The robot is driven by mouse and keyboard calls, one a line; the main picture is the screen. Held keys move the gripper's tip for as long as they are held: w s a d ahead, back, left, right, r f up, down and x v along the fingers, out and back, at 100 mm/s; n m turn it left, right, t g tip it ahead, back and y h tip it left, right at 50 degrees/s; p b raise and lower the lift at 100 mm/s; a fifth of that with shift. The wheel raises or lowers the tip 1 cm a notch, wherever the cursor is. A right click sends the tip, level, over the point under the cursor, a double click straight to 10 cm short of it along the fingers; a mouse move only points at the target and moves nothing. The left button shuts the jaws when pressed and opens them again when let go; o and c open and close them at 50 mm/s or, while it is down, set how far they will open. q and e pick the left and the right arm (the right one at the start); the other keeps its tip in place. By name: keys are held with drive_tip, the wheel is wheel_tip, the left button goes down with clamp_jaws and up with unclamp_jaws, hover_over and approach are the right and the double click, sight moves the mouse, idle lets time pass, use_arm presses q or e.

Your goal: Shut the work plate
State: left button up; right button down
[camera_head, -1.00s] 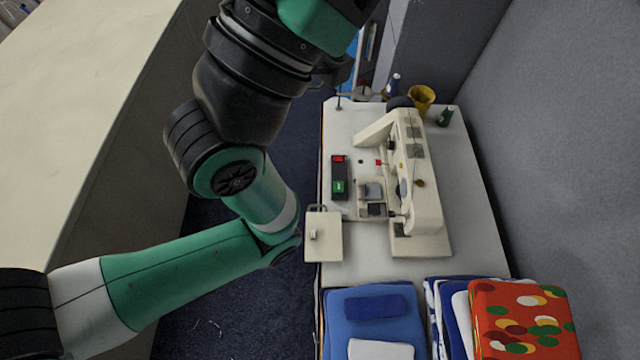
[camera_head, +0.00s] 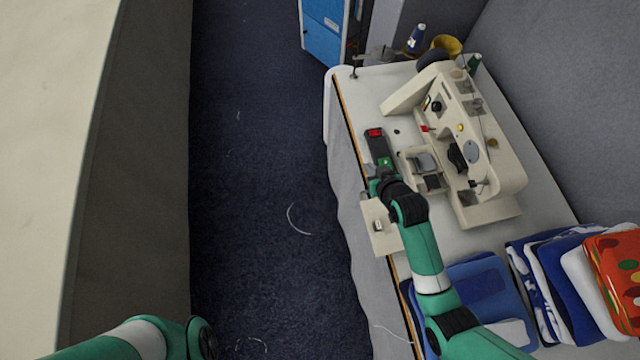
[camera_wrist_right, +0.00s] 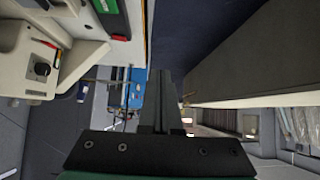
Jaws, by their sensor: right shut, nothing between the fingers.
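The sewing machine (camera_head: 470,150) stands on the white table. The work plate (camera_head: 383,238), a small beige plate with a light metal fitting, sticks out at the table's left edge, swung away from the machine bed. My right gripper (camera_head: 374,178) is shut and empty, over the table's left edge just beyond the plate, between it and the control box. My right forearm covers part of the plate's right side. In the right wrist view the closed dark fingers (camera_wrist_right: 160,102) point along the table edge. My left arm shows at the bottom left; its gripper is out of frame.
The control box (camera_head: 379,147) with red and green buttons lies close to my right gripper. Folded blue cloths (camera_head: 480,290) and patterned fabric (camera_head: 615,265) lie at the near end. A yellow cup (camera_head: 447,45) stands at the far end.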

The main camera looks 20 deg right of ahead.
drive_tip(key=shift+g, duration=0.5)
drive_tip(key=s+f, duration=0.1)
drive_tip(key=f, duration=0.1)
drive_tip(key=s+f+b, duration=0.1)
drive_tip(key=f, duration=0.1)
drive_tip(key=s+d+f, duration=0.1)
drive_tip(key=s+f, duration=0.1)
drive_tip(key=f, duration=0.1)
drive_tip(key=shift+b, duration=0.35)
use_arm(q)
wheel_tip(320, 180, down, 7)
drive_tip(key=b, duration=0.4)
drive_tip(key=shift+a+y, duration=0.15)
drive_tip(key=shift+y, duration=0.15)
use_arm(e)
drive_tip(key=w+f, duration=0.1)
drive_tip(key=f, duration=0.1)
drive_tip(key=w+f, duration=0.1)
drive_tip(key=f, duration=0.2)
drive_tip(key=w+f, duration=0.1)
drive_tip(key=f, duration=0.1)
drive_tip(key=shift+d+f, duration=0.35)
drive_tip(key=shift+f, duration=0.05)
use_arm(q)
drive_tip(key=shift+s, duration=0.1)
drive_tip(key=shift+r, duration=0.1)
